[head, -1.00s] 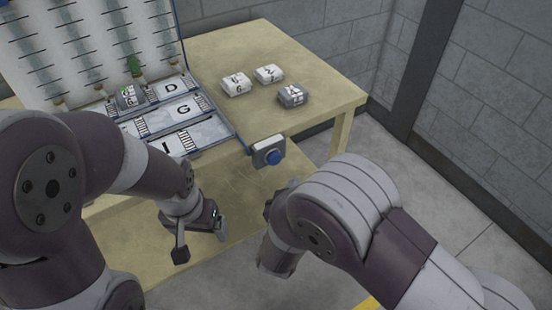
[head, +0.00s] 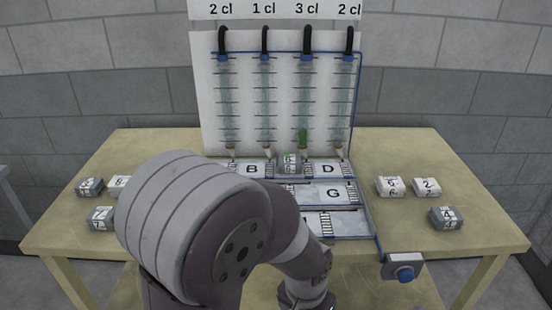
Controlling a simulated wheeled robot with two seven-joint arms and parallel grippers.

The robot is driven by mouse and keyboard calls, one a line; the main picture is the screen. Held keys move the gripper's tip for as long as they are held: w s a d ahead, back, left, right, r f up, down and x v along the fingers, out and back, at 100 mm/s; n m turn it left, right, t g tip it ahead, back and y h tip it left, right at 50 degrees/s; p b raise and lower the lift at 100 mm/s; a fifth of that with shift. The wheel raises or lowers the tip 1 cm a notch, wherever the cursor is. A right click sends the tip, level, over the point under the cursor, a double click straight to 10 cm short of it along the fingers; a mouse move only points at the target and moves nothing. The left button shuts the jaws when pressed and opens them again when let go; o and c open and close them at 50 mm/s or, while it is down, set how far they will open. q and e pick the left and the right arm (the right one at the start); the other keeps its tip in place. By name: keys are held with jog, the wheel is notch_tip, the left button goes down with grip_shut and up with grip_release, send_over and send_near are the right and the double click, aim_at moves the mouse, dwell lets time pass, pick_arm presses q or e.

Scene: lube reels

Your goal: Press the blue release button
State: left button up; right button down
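The blue release button (head: 404,274) sits on a small grey box (head: 387,264) at the front right corner of the lettered rack, by the table's front edge. Its face is unobstructed. My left arm crosses the middle foreground. My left gripper (head: 306,299) is at the bottom edge, left of the button and apart from it. Its fingers are cut off, so their opening is hidden. My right gripper is out of view.
A board with several tubes (head: 275,90) stands behind lettered trays (head: 341,222). A grey block (head: 290,164) sits between B and D. Loose blocks lie on the wooden table (head: 470,194), left and right. Space around the button is clear.

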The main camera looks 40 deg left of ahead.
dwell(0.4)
pick_arm(q)
grip_shut()
dwell(1.5)
